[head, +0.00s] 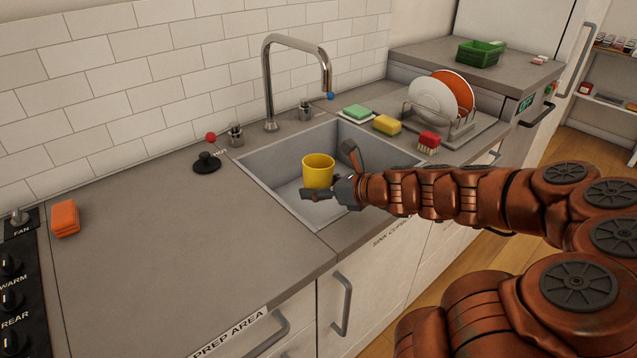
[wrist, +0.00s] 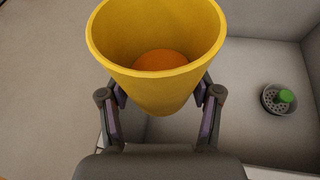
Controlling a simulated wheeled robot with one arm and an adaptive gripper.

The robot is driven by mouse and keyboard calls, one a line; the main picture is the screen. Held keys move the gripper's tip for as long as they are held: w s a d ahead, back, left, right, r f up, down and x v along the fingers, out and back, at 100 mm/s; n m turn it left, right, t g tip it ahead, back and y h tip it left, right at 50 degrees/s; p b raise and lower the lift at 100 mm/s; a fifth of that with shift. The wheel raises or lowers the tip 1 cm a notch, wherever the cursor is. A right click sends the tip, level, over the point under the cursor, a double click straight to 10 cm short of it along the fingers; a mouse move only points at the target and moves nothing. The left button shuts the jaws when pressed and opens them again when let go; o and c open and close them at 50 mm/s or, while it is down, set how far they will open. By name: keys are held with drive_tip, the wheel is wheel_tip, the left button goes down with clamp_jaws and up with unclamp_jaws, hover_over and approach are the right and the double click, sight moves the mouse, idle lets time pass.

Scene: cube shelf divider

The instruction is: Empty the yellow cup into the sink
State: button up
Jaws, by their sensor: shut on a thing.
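The yellow cup (head: 317,171) is held upright over the sink (head: 262,190) in the head view. In the wrist view the yellow cup (wrist: 157,95) shows its open rim, with orange contents (wrist: 160,60) at its bottom. My gripper (head: 328,178) is shut on the cup, with a finger on each side of it; the fingers also show in the wrist view (wrist: 160,112). The sink floor (wrist: 235,105) lies below and to the right of the cup in the wrist view. The drain strainer (wrist: 278,99) there holds a small green thing (wrist: 287,96).
The tall faucet (head: 268,80) stands behind the sink. A black stopper (head: 206,163) lies left of it. The left counter (head: 170,240) is mostly clear.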

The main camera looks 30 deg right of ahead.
drive_tip(key=r+m+g+y+p, duration=0.1)
drive_tip(key=p, duration=0.2)
drive_tip(key=shift+r+m, duration=0.2)
drive_tip(key=shift+m, duration=0.1)
drive_tip(key=m+p, duration=0.1)
drive_tip(key=y+p, duration=0.1)
drive_tip(key=p, duration=0.1)
drive_tip(key=shift+r+m, duration=0.25)
drive_tip(key=shift+m, duration=0.15)
drive_tip(key=shift+w+d+r+m+g+y+p, duration=0.15)
drive_tip(key=shift+m+g+y+p, duration=0.1)
drive_tip(key=shift+m+y+p, duration=0.3)
drive_tip(key=shift+w+d+f+m+g+y+p, duration=0.15)
drive_tip(key=shift+m+g+y+p, duration=0.15)
drive_tip(key=shift+p, duration=0.3)
drive_tip(key=shift+d+m+y, duration=0.25)
drive_tip(key=shift+m+y, duration=0.3)
drive_tip(key=shift+m, duration=0.3)
drive_tip(key=shift+r+p, duration=0.15)
drive_tip(key=shift+p, duration=0.3)
drive_tip(key=shift+d+m+g+y+p, duration=0.2)
drive_tip(key=shift+m+y+p, duration=0.6)
drive_tip(key=shift+p, duration=2.55)
drive_tip(key=shift+w+d+m+p, duration=0.15)
drive_tip(key=shift+m+p, duration=0.75)
drive_tip(key=shift+p, duration=1)
